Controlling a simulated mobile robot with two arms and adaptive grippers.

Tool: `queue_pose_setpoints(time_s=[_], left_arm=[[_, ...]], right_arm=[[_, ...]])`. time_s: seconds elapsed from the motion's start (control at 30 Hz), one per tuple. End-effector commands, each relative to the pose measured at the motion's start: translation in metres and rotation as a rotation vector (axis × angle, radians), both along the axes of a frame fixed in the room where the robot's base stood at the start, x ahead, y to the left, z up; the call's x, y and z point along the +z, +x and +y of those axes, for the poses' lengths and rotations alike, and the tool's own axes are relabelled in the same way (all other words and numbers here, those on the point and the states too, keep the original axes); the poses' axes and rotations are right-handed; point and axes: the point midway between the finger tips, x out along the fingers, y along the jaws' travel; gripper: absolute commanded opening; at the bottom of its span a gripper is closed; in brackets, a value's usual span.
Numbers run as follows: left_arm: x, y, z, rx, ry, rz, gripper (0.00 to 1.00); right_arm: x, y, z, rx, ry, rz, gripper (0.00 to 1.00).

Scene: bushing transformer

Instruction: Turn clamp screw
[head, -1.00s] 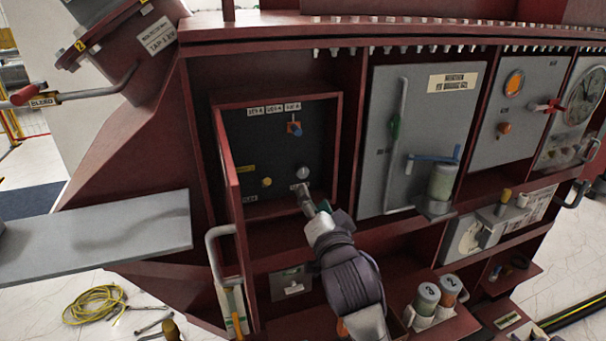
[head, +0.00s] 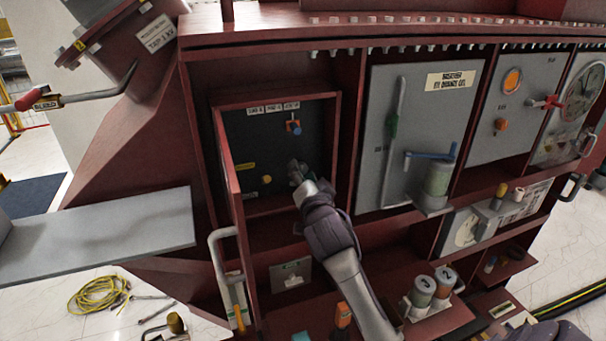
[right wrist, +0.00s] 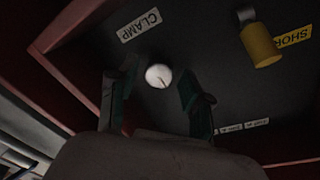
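The clamp screw (right wrist: 158,76) shows in the right wrist view as a pale round head with a slot, on a dark panel beside the label "CLAMP" (right wrist: 139,26). My right gripper (right wrist: 155,88) is open there, with one dark green finger on each side of the screw head. The fingers look apart from it; how far they are from the panel I cannot tell. In the head view my right gripper (head: 296,170) reaches into the red-framed recess and hides the screw. My left gripper is not in view.
A yellow knob (right wrist: 261,44) sits near the screw; it also shows in the head view (head: 267,179). A blue switch (head: 294,126) is higher on the panel. The recess's red side wall (head: 228,165) and a grey handle (head: 217,262) stand close left of my arm.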

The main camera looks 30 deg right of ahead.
Motion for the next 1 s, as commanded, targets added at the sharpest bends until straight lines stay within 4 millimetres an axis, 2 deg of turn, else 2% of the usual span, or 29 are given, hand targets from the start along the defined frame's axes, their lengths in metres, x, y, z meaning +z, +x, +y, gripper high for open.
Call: queue_pose_setpoints(time_s=[0.03,0.2,0.27,0.67,1.0], left_arm=[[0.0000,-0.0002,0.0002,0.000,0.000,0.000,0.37],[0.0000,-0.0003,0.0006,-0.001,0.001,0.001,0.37],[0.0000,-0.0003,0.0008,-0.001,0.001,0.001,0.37],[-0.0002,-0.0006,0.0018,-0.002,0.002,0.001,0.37],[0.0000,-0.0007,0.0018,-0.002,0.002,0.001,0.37]], right_arm=[[-0.0001,-0.0001,0.0000,0.000,0.000,0.000,0.36],[-0.0001,-0.0002,0.0001,0.000,0.000,0.000,0.07],[-0.0001,-0.0003,0.0001,-0.001,0.000,0.001,0.00],[-0.0010,-0.0003,0.0000,-0.001,-0.075,0.020,0.00],[-0.0016,-0.0004,-0.0006,-0.001,-0.336,0.082,0.00]])
